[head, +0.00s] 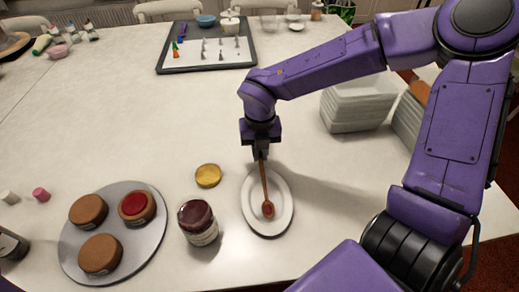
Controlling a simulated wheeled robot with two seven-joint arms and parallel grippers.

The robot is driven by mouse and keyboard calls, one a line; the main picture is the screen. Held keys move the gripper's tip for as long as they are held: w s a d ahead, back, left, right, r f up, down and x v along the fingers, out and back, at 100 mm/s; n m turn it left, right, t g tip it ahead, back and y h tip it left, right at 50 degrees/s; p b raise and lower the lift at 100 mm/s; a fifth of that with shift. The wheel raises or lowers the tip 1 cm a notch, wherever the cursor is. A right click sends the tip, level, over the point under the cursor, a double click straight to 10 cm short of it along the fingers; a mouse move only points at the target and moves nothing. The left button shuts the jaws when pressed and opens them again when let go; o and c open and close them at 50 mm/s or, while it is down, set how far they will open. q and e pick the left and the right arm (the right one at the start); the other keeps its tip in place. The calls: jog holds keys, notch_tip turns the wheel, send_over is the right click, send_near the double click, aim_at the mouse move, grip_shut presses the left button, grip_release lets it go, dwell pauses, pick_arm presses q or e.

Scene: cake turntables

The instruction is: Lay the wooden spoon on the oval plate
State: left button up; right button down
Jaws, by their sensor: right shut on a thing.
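The wooden spoon (264,188) has a long thin brown handle and a reddish-brown bowl. Its bowl end is over the white oval plate (249,214), toward the plate's near end. I cannot tell if the bowl touches the plate. My right gripper (261,155) points down just beyond the plate's far end and is shut on the far end of the spoon's handle. My left gripper is out of view.
A jar (198,224) with a dark red top stands left of the plate, with a yellow lid (208,175) behind it. A round turntable (149,249) holds several cakes. Stacked white containers (355,103) stand at right. A grey tray (248,62) lies far back. The table centre is clear.

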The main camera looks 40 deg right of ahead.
jog(key=c, duration=1.1)
grip_release()
jog(key=shift+f, duration=0.1)
notch_tip(320, 180, up, 11)
jog(key=shift+f+p, duration=0.2)
jog(key=shift+p, duration=0.45)
